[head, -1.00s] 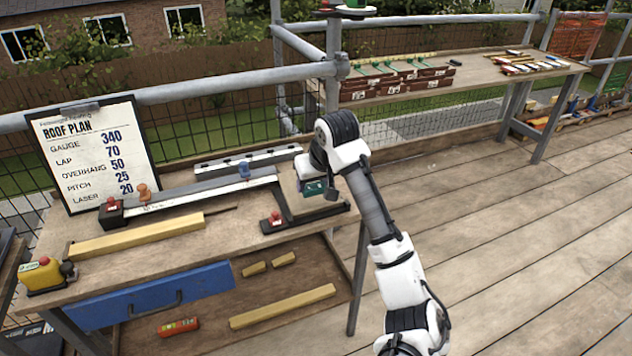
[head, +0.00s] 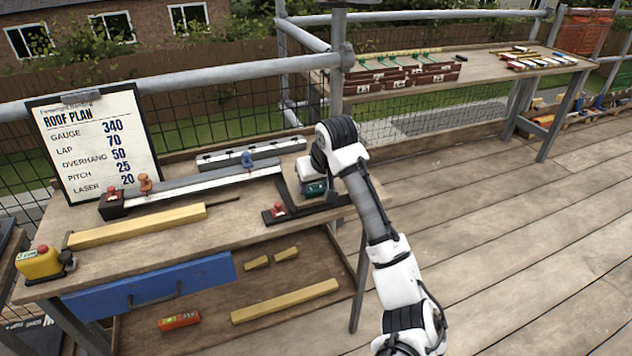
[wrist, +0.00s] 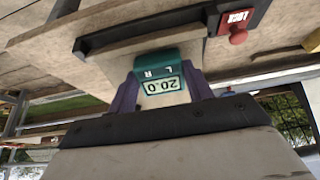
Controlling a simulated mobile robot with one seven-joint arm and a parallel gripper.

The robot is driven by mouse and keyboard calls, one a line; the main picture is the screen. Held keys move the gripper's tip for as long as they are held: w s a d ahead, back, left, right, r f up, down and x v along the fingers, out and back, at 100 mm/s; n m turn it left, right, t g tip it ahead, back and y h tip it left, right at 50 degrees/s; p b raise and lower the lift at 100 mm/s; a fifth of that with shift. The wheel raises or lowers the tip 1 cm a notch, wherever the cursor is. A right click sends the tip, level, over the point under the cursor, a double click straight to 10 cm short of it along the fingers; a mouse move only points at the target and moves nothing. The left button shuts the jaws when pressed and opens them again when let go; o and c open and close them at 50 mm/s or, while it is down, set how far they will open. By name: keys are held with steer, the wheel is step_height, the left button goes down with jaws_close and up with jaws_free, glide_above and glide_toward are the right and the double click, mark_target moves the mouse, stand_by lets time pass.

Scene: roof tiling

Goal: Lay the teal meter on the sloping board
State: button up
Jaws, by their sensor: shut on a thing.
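The teal meter (wrist: 157,75) is between the two purple fingers of my gripper (wrist: 160,97) in the wrist view, its display reading 20.0. In the head view the meter (head: 314,188) is a small teal block under my gripper (head: 314,180), at the right end of the workbench. The sloping board (head: 292,184), pale wood with a dark base rail, is right at the meter and partly hidden by my arm. In the wrist view the board (wrist: 112,64) lies just beyond the meter. I cannot tell whether they touch.
A red LOCK knob (wrist: 238,35) stands by the board, also in the head view (head: 279,209). A long metal rail (head: 205,184), a timber batten (head: 135,226) and a yellow device (head: 42,263) are on the bench. The roof plan board (head: 95,145) stands at the back left.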

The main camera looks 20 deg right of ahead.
steer(key=shift+f, duration=0.1)
stand_by(0.6)
steer(key=o, duration=1)
steer(key=p+v, duration=0.3)
steer(key=v, duration=0.1)
steer(key=w+p+v, duration=0.1)
steer(key=p+v, duration=0.1)
steer(key=v, duration=0.1)
steer(key=shift+r+p, duration=0.2)
steer(key=shift+p, duration=0.15)
steer(key=shift+a, duration=0.1)
